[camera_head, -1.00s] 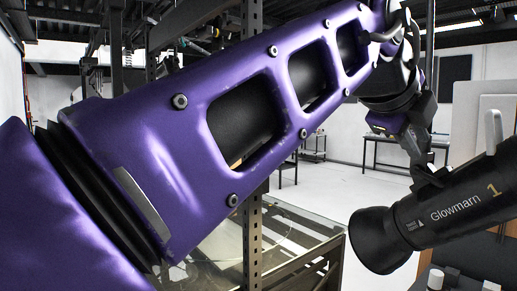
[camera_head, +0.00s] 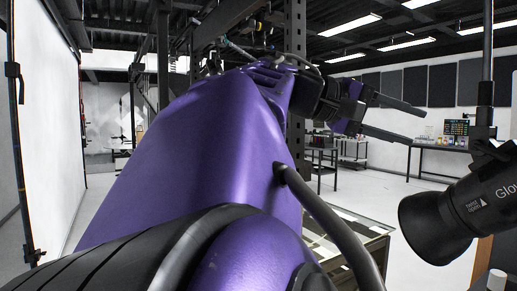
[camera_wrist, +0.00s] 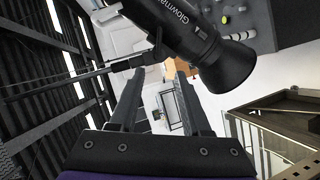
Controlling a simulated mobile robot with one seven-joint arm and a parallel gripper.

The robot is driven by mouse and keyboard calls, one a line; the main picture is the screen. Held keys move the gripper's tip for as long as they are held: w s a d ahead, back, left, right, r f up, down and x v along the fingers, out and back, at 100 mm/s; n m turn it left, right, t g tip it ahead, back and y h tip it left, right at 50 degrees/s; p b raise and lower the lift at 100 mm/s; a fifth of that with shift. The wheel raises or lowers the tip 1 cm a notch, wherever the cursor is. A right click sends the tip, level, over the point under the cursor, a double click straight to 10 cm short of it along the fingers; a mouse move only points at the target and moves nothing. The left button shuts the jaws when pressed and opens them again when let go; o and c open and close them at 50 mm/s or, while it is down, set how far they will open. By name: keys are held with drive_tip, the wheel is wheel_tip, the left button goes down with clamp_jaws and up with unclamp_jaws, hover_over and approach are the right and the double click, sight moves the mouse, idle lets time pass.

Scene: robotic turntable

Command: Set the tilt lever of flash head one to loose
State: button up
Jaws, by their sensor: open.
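Flash head one (camera_head: 440,225) is a black cylinder with a flared front, cut off by the right edge of the head view. Its lettering shows partly. In the wrist view the flash head (camera_wrist: 215,50) crosses the upper middle, right of and beyond the fingers. My gripper (camera_head: 417,128) is open and empty, up and left of the flash head, its fingers pointing right. Both fingers of my gripper also show in the wrist view (camera_wrist: 160,75). A dark mount (camera_head: 484,138) sits above the flash head. I cannot clearly make out the tilt lever or its setting.
A black stand pole (camera_head: 486,60) rises above the flash head. A glass-topped table (camera_head: 345,235) stands below, left of it. A dark post (camera_head: 295,70) stands behind my arm. A far bench (camera_head: 440,155) holds small items. Free space lies between my gripper and the flash head.

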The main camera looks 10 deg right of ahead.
sight(486, 150)
drive_tip(key=b+x, duration=0.2)
drive_tip(key=x, duration=1.5)
drive_tip(key=shift+d+r, duration=0.1)
drive_tip(key=shift+d, duration=0.1)
clamp_jaws()
idle(0.8)
